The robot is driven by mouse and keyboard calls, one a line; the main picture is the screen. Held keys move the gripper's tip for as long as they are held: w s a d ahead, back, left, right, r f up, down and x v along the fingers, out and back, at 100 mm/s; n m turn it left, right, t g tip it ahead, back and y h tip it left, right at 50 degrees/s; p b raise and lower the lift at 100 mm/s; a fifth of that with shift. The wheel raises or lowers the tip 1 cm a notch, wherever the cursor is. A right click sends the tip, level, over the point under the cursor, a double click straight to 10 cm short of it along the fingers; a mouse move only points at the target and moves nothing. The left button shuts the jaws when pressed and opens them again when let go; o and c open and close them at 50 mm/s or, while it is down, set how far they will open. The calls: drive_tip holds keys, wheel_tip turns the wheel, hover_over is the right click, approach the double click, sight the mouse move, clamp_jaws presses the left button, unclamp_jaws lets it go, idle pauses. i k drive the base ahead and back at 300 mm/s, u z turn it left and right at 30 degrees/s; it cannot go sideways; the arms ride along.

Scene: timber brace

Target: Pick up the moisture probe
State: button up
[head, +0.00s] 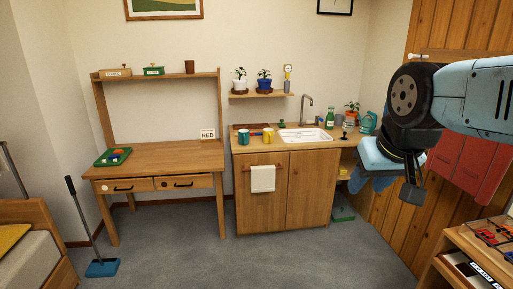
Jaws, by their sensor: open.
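My gripper (391,186) is at the right of the head view, pointing down, in front of the wooden wall. It is open and well apart from the shelf, to its right and nearer to me. Nothing is seen between its fingers.
The grey floor is clear in the middle.

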sight(287, 68)
drive_tip(key=i, duration=3.5)
drive_tip(key=u, duration=0.2)
